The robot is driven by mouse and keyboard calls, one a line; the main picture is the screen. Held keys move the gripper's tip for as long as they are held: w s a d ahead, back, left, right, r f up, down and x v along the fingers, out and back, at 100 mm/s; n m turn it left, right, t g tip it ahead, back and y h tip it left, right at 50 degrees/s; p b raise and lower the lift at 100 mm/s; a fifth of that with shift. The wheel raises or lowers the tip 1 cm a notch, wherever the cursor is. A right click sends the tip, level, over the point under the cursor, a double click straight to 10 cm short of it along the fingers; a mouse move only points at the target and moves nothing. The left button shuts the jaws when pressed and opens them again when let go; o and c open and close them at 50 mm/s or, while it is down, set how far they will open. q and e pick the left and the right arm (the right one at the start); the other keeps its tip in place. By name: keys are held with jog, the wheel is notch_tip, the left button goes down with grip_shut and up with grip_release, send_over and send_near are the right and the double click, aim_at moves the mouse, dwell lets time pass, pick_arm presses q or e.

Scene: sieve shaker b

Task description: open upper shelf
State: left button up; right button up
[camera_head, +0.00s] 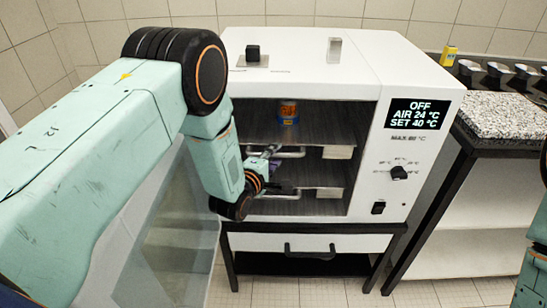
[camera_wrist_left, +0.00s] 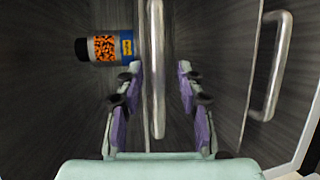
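The upper shelf (camera_head: 255,127) is a dark metal plate inside the white oven (camera_head: 410,60), with a silver bar handle (camera_head: 293,154) at its front. A jar with an orange label (camera_head: 288,112) stands on it. My left gripper (camera_head: 268,164) is at the oven's open front, partly hidden by its own wrist. In the left wrist view its open fingers (camera_wrist_left: 158,70) lie on either side of the upper handle (camera_wrist_left: 156,105), with gaps showing on both sides. The jar (camera_wrist_left: 105,48) lies beyond the left finger. My right gripper is out of view.
A glass door (camera_head: 170,255) stands open at the left. A drawer (camera_head: 345,243) is below the oven. A granite-topped counter (camera_head: 500,125) stands at the right.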

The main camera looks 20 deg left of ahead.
pick_arm(q)
jog(key=shift+s+d+r, duration=0.2)
jog(key=shift+s+r, duration=0.05)
jog(key=c, duration=0.4)
jog(key=shift+w+a, duration=0.1)
jog(key=shift+a, duration=0.05)
grip_shut()
